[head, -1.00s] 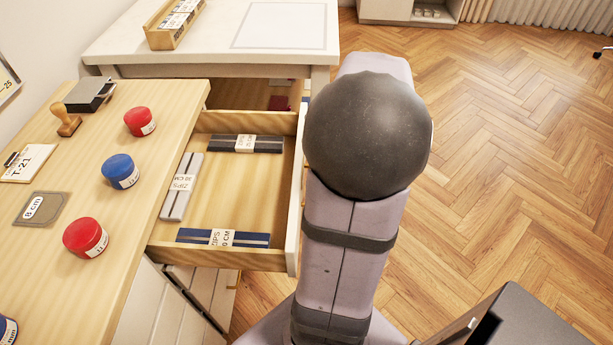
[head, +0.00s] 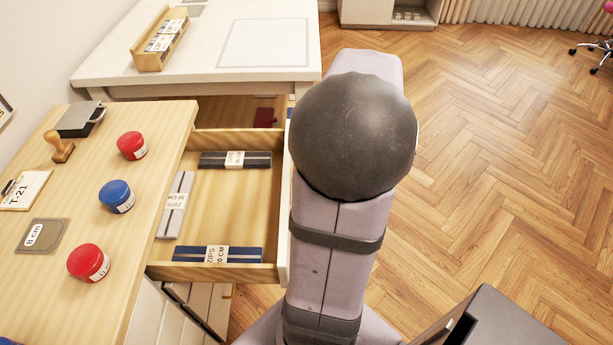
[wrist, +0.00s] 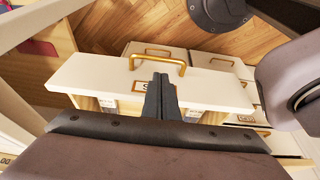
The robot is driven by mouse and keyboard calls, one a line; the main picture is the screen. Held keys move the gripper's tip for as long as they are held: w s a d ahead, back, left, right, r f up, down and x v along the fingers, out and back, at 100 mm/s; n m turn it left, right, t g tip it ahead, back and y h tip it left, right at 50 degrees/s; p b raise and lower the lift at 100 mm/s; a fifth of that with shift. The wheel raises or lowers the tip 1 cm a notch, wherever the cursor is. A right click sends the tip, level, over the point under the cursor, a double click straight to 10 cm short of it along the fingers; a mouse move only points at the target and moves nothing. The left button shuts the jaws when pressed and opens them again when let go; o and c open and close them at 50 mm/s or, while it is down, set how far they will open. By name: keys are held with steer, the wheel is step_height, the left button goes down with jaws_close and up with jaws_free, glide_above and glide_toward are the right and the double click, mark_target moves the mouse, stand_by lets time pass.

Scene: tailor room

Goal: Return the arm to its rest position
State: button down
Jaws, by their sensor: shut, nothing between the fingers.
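My gripper (wrist: 160,92) shows in the wrist view with its dark fingers together and nothing between them. It appears over the white front (wrist: 215,88) of the open drawer, close in the picture to the brass handle (wrist: 157,57); I cannot tell whether they touch. In the head view my arm (head: 335,240) stands folded just right of the drawer (head: 225,200), and the gripper is hidden there.
The open drawer holds black (head: 235,160), grey (head: 175,205) and blue (head: 218,254) zip packs. The wooden tabletop (head: 75,215) at left carries red and blue jars, a stamp and cards. A white table (head: 195,65) stands behind. Wood floor (head: 500,170) is clear at right.

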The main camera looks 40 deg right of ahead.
steer(key=shift+p+v, duration=1)
steer(key=shift+v, duration=0.85)
steer(key=a+r+m+g+h+p, duration=0.1)
steer(key=a+r+m+p, duration=0.2)
steer(key=a+p, duration=0.4)
steer(key=a+r+m+g+h+p, duration=0.1)
steer(key=a+r+m+p, duration=0.2)
steer(key=a, duration=1.3)
steer(key=m+p, duration=0.2)
steer(key=p, duration=0.3)
steer(key=shift+r+m+g+h+p, duration=0.3)
steer(key=shift+m+g+h, duration=0.1)
